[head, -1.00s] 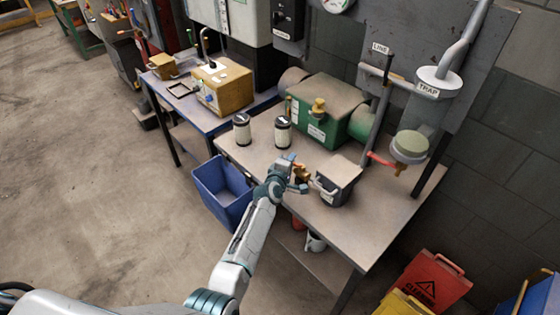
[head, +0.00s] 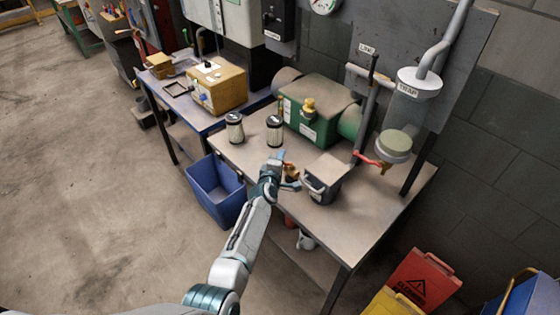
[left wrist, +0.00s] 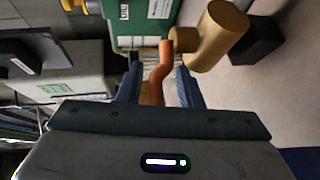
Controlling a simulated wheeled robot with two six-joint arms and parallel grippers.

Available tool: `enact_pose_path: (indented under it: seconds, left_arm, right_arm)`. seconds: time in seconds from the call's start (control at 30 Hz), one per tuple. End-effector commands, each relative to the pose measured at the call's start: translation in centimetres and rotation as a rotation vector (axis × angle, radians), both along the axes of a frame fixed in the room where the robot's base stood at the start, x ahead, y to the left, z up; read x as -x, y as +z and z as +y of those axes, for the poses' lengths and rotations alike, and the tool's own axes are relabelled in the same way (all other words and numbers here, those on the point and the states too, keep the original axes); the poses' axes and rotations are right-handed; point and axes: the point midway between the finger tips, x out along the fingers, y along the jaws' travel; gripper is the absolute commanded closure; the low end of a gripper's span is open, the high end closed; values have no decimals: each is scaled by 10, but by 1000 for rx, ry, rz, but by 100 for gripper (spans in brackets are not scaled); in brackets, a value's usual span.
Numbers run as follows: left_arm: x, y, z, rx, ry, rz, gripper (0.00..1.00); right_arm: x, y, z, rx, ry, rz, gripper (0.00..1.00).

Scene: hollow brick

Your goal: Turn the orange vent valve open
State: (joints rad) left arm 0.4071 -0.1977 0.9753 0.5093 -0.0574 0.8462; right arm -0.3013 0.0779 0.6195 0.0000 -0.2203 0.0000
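The orange vent valve handle (left wrist: 157,80) is a bent orange lever. In the left wrist view it lies between the fingers of my left gripper (left wrist: 160,85), with gaps visible on both sides. It joins a brass fitting (left wrist: 184,40) beside a larger brass cylinder (left wrist: 222,35). The left gripper is open. My right gripper is not in view.
A green machine (head: 305,115) stands behind the gripper on the bench (head: 370,225). Two canisters (head: 235,128) (head: 274,130) stand to the left. A red lever (head: 369,160) sits under the trap at right. A blue bin (head: 215,190) stands on the floor.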

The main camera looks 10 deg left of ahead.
Motion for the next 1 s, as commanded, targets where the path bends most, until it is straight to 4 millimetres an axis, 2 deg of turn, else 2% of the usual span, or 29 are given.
enact_pose_path:
  seconds: [0.23,0.37,0.63,0.8,1.0]
  left_arm:
    - [1,0,1,-1,1,0,68]
    - [9,3,2,0,0,0,68]
    - [54,14,8,0,1,0,68]
    - [82,19,12,0,1,0,68]
    - [100,22,15,0,0,0,68]
  right_arm:
    - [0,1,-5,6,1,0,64]
    - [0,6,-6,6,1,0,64]
    - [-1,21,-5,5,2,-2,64]
    - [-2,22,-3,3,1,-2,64]
    - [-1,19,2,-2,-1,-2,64]
